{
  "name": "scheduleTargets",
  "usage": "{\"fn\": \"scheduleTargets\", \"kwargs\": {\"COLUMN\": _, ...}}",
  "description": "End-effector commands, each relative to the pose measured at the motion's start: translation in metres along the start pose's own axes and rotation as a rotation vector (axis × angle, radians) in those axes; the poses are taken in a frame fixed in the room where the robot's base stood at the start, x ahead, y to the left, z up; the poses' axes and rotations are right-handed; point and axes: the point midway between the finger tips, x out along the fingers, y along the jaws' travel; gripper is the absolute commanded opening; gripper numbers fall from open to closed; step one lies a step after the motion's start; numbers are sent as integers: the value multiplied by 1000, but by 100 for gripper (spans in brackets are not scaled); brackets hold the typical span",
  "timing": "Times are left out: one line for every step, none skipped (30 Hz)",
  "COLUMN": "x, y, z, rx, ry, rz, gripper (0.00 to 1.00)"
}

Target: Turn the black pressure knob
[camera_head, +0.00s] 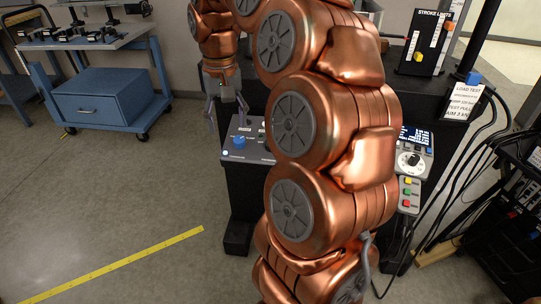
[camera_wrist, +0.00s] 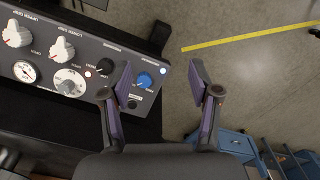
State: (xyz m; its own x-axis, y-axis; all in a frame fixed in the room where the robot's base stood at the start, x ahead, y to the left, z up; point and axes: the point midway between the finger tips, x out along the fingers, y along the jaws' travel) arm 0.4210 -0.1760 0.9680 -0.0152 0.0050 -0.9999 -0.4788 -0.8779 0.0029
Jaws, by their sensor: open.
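My gripper (camera_wrist: 160,82) is open and empty above the right end of a grey control panel (camera_wrist: 85,48) in the wrist view. A small black knob (camera_wrist: 105,67) sits on this panel, just left of my left finger, outside the jaws. Its label is too blurred to read surely. A blue knob (camera_wrist: 145,79) shows between the fingers, nearer the left one. In the head view my gripper (camera_head: 226,108) hangs above the panel (camera_head: 250,148), where the blue knob (camera_head: 239,141) shows; my arm hides part of the panel.
White knobs (camera_wrist: 62,50) and a gauge (camera_wrist: 25,71) fill the panel's left side. A controller (camera_head: 412,150) with a display and another black knob stands right of my arm. A blue cart (camera_head: 105,97) is at the left; the floor before it is clear.

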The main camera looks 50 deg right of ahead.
Motion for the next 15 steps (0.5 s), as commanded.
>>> {"fn": "scheduleTargets", "kwargs": {"x": 20, "y": 14, "z": -17, "rx": 53, "ry": 7, "rz": -4, "gripper": 62}}
{"fn": "scheduleTargets", "kwargs": {"x": 24, "y": 22, "z": -25, "rx": 85, "ry": 8, "rz": -4, "gripper": 62}}
{"fn": "scheduleTargets", "kwargs": {"x": 30, "y": 34, "z": -34, "rx": 127, "ry": 9, "rz": -4, "gripper": 62}}
{"fn": "scheduleTargets", "kwargs": {"x": 34, "y": 43, "z": -41, "rx": 157, "ry": 9, "rz": -4, "gripper": 62}}
{"fn": "scheduleTargets", "kwargs": {"x": 38, "y": 52, "z": -47, "rx": 188, "ry": 13, "rz": -5, "gripper": 62}}
{"fn": "scheduleTargets", "kwargs": {"x": 44, "y": 64, "z": -55, "rx": 228, "ry": 14, "rz": -6, "gripper": 62}}
{"fn": "scheduleTargets", "kwargs": {"x": 49, "y": 72, "z": -60, "rx": 257, "ry": 13, "rz": -4, "gripper": 62}}
{"fn": "scheduleTargets", "kwargs": {"x": 52, "y": 80, "z": -64, "rx": 284, "ry": 15, "rz": -4, "gripper": 62}}
{"fn": "scheduleTargets", "kwargs": {"x": 55, "y": 90, "z": -69, "rx": 316, "ry": 16, "rz": -4, "gripper": 62}}
{"fn": "scheduleTargets", "kwargs": {"x": 59, "y": 97, "z": -71, "rx": 338, "ry": 14, "rz": -3, "gripper": 62}}
{"fn": "scheduleTargets", "kwargs": {"x": 62, "y": 103, "z": -74, "rx": 359, "ry": 13, "rz": -2, "gripper": 62}}
{"fn": "scheduleTargets", "kwargs": {"x": 64, "y": 110, "z": -77, "rx": 384, "ry": 14, "rz": -2, "gripper": 62}}
{"fn": "scheduleTargets", "kwargs": {"x": 66, "y": 115, "z": -79, "rx": 400, "ry": 14, "rz": -2, "gripper": 62}}
{"fn": "scheduleTargets", "kwargs": {"x": 67, "y": 119, "z": -80, "rx": 412, "ry": 15, "rz": -2, "gripper": 62}}
{"fn": "scheduleTargets", "kwargs": {"x": 69, "y": 123, "z": -81, "rx": 425, "ry": 14, "rz": -2, "gripper": 62}}
